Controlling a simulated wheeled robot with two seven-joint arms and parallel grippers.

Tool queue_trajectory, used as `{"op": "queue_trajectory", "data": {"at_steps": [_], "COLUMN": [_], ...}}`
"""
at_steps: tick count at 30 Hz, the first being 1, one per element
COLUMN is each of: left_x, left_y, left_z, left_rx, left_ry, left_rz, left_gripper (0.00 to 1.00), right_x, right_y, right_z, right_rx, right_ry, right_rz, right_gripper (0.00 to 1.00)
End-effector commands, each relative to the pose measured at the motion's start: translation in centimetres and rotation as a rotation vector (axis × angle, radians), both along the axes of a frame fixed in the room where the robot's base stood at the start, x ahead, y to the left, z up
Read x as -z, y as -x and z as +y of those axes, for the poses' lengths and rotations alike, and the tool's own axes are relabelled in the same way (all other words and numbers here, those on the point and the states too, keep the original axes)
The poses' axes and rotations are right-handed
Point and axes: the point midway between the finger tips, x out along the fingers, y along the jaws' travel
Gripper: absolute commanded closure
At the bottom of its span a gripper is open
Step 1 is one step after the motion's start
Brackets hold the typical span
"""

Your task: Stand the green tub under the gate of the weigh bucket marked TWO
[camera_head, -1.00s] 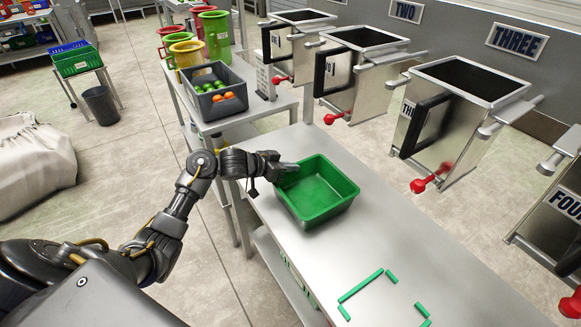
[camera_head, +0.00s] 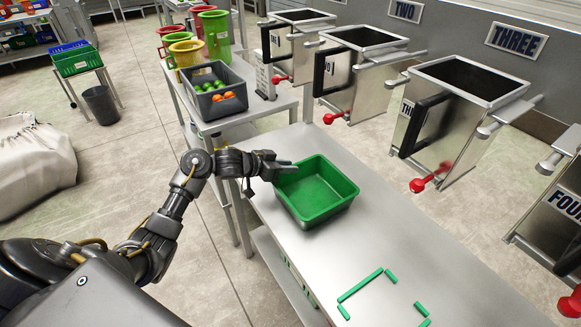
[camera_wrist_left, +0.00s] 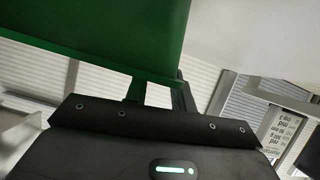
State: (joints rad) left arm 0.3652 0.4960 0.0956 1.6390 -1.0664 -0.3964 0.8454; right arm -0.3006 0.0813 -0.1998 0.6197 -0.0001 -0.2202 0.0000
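The green tub (camera_head: 316,205) is empty and stands upright near the far left end of the steel bench. The weigh bucket marked TWO (camera_head: 362,85), under the wall sign TWO (camera_head: 406,11), hangs beyond the tub, with a red knob (camera_head: 333,117) low on its front. The tub stands on the near side of that bucket. My left gripper (camera_head: 284,168) is at the tub's left rim, its fingers apart; I cannot tell whether they touch it. In the left wrist view the tub's wall (camera_wrist_left: 105,35) partly hides the fingers. My right gripper is not in view.
Buckets THREE (camera_head: 462,110) and FOUR (camera_head: 555,215) hang to the right, with red knobs. Green marks (camera_head: 368,283) outline a place on the bench (camera_head: 440,265), whose right part is clear. A grey crate of fruit (camera_head: 214,105) stands on a side table.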

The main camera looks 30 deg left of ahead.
Motion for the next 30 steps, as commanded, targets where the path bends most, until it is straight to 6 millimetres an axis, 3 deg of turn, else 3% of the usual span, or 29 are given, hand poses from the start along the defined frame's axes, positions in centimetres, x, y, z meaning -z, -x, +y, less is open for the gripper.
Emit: {"op": "queue_trajectory", "data": {"at_steps": [9,15,30], "left_x": [-2.9,-4.1,-4.6], "left_y": [5.1,7.2,8.0], "left_z": [3.4,4.8,5.3], "left_rx": [0.001,-0.001,0.0], "left_ry": [-0.006,-0.003,-0.001], "left_rz": [0.0,0.0,0.001], "left_gripper": [0.75,0.75,0.75], "right_x": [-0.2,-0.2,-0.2], "right_y": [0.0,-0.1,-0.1], "right_z": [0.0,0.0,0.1], "right_rx": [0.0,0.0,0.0], "right_ry": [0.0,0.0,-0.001], "right_rz": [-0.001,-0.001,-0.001], "right_gripper": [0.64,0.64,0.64]}}
